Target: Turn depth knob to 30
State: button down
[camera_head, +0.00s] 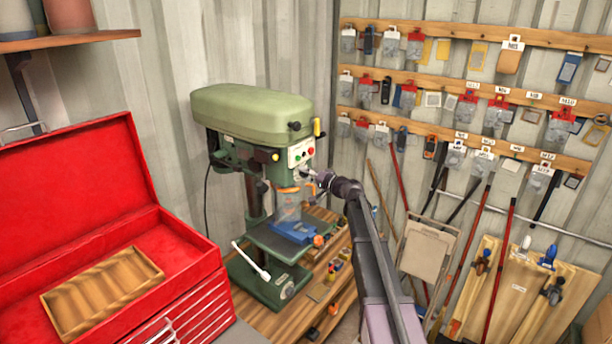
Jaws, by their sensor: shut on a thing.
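The green drill press (250,112) stands on a wooden bench in the middle of the view. Its pale control panel (301,152) with red and green buttons faces right. My gripper (311,176) reaches in from the lower right and is at the front of the press head, just below the panel. It is shut on the depth knob, which is small and mostly hidden by the fingers. The scale and the number it points to cannot be read from here.
A clear guard (288,206) and a blue vise (292,231) are below the head, close to my arm. An open red toolbox (190,262) stands at the left. Tools hang on wall racks (440,85) at the right.

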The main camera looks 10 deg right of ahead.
jog(key=n, duration=0.4)
jog(key=shift+n, duration=0.3)
jog(key=shift+w+f+n, duration=0.1)
jog(key=shift+n, duration=1.6)
jog(key=shift+c, duration=1.3)
grip_release()
jog(key=shift+d, duration=0.15)
jog(key=v, duration=1.2)
